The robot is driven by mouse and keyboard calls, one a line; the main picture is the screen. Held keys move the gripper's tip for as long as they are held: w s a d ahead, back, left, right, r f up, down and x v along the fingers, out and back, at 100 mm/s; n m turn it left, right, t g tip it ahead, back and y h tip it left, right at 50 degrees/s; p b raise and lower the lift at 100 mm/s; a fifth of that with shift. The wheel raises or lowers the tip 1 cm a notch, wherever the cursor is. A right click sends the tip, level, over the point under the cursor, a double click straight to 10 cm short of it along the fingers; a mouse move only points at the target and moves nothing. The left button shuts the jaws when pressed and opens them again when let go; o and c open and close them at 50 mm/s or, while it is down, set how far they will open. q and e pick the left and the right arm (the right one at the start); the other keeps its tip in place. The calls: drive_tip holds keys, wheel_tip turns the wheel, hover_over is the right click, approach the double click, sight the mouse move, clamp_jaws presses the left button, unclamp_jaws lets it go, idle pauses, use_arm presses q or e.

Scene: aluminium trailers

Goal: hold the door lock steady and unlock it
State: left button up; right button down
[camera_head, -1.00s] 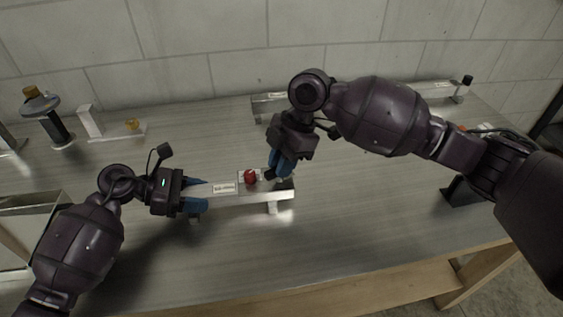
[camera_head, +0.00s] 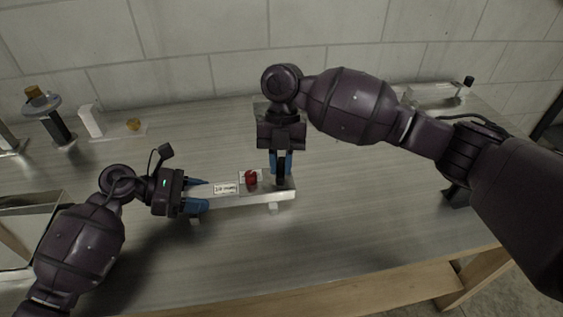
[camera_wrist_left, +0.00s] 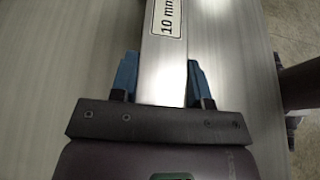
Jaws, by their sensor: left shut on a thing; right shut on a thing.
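The door lock is a silver metal bar (camera_head: 240,198) on short feet, with a white label (camera_head: 225,188) and a red knob (camera_head: 251,178) on top. My left gripper (camera_head: 198,194) is shut on the bar's left end. In the left wrist view its blue fingers (camera_wrist_left: 160,78) sit on both sides of the bar (camera_wrist_left: 165,60), below the label reading "10 mm" (camera_wrist_left: 168,18). My right gripper (camera_head: 281,168) points down at the bar's right end, just right of the red knob. It is shut on a small part there, which its fingers mostly hide.
A bench top (camera_head: 350,220) holds everything, with clear room in front of the bar. At the back left stand a post with a disc (camera_head: 45,105) and a white block fixture (camera_head: 90,122). Another rail fixture (camera_head: 430,95) lies at the back right, near the block wall.

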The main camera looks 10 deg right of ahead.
drive_tip(key=shift+n+h, duration=0.5)
drive_tip(key=shift+n, duration=0.7)
drive_tip(key=c, duration=1)
unclamp_jaws()
drive_tip(key=shift+c, duration=0.2)
drive_tip(key=shift+w+r, duration=0.1)
drive_tip(key=v, duration=1.1)
drive_tip(key=shift+w+r, duration=0.2)
drive_tip(key=shift+r, duration=0.15)
drive_tip(key=shift+a, duration=0.1)
use_arm(q)
drive_tip(key=o, duration=1.1)
drive_tip(key=shift+o, duration=0.2)
